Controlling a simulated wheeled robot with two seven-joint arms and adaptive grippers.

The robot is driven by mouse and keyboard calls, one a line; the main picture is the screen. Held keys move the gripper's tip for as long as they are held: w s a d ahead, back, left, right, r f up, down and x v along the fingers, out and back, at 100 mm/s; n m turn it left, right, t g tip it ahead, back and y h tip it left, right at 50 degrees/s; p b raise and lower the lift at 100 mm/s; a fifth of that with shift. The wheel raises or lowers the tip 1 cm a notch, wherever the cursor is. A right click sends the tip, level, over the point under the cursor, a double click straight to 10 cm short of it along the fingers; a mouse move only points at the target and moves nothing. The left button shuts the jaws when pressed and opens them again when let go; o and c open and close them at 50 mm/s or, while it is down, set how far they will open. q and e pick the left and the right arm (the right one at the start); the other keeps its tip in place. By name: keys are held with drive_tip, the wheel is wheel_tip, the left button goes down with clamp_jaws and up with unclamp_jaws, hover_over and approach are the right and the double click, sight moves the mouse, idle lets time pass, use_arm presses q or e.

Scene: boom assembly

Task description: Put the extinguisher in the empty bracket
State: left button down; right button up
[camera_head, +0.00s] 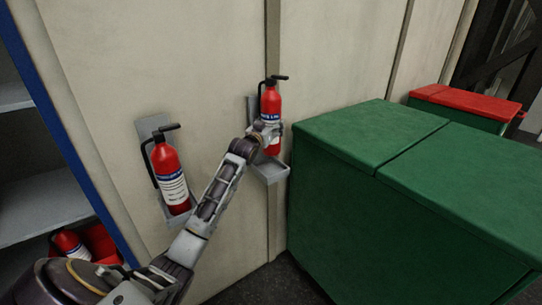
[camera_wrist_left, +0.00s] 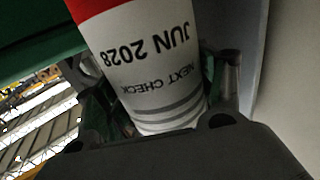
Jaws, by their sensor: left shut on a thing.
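A red extinguisher (camera_head: 271,101) with a black handle stands roughly upright at the right-hand grey bracket (camera_head: 270,172) on the wall. My left gripper (camera_head: 268,129) is shut around its body. In the left wrist view the extinguisher's white label (camera_wrist_left: 155,65), reading "JUN 2028" and "NEXT CHECK", lies between the fingers of the left gripper (camera_wrist_left: 165,95). The bracket's lower tray shows below the gripper. A second extinguisher (camera_head: 170,178) sits in the left-hand bracket (camera_head: 151,127). My right gripper is not in view.
A large green bin (camera_head: 400,200) stands close to the right of the right-hand bracket. A red-lidded bin (camera_head: 465,103) is behind it. A blue-edged shelf (camera_head: 50,120) at the left holds another red extinguisher (camera_head: 68,243) low down.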

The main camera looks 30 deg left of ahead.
sight(271, 146)
use_arm(q)
drive_tip(key=shift+f, duration=1.95)
drive_tip(key=shift+f, duration=2.5)
drive_tip(key=c, duration=0.6)
unclamp_jaws()
drive_tip(key=shift+f, duration=0.45)
drive_tip(key=o, duration=0.4)
drive_tip(key=shift+s+d+r, duration=0.1)
drive_tip(key=shift+s+r, duration=0.05)
